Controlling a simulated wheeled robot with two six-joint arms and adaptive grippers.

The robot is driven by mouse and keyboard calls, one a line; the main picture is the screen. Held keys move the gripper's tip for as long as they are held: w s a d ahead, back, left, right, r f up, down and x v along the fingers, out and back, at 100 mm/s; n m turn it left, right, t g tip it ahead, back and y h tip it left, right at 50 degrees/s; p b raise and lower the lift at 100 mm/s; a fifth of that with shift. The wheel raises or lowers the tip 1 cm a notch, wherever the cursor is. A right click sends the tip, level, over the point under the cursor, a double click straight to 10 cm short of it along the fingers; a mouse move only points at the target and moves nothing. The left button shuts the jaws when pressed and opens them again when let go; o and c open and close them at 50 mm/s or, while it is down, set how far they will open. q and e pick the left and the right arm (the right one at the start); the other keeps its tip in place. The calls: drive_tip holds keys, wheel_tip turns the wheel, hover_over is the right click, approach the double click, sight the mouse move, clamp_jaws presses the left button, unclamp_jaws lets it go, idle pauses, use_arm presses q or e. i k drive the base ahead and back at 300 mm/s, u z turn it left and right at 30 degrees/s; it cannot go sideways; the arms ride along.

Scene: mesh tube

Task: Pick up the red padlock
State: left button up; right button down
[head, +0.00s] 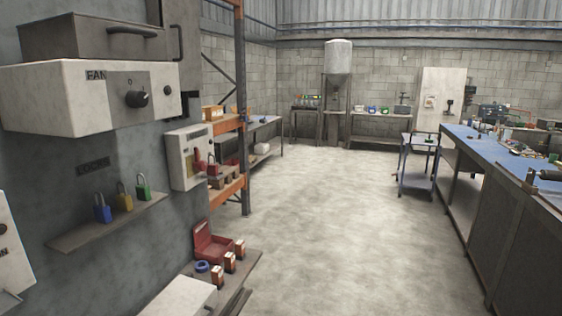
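A blue padlock (102,209), a yellow padlock (124,199) and a green padlock (143,190) stand in a row on a small wall shelf (75,240) at the left. No red padlock shows on that shelf. A small red thing (213,168) shows at the right side of a white wall box (184,165). It is too small to tell whether it is a padlock. Neither of my grippers is in view.
A white fan box (70,98) with a black knob juts out above the shelf. A red open case (211,243) and several small boxes lie on a lower shelf. A blue-topped bench (485,150) stands at the right. The concrete floor (330,220) between is clear.

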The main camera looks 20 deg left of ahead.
sight(213, 169)
drive_tip(key=z, duration=0.5)
drive_tip(key=i, duration=2.35)
drive_tip(key=u, duration=1.4)
drive_tip(key=i, duration=0.9)
drive_tip(key=u, duration=0.95)
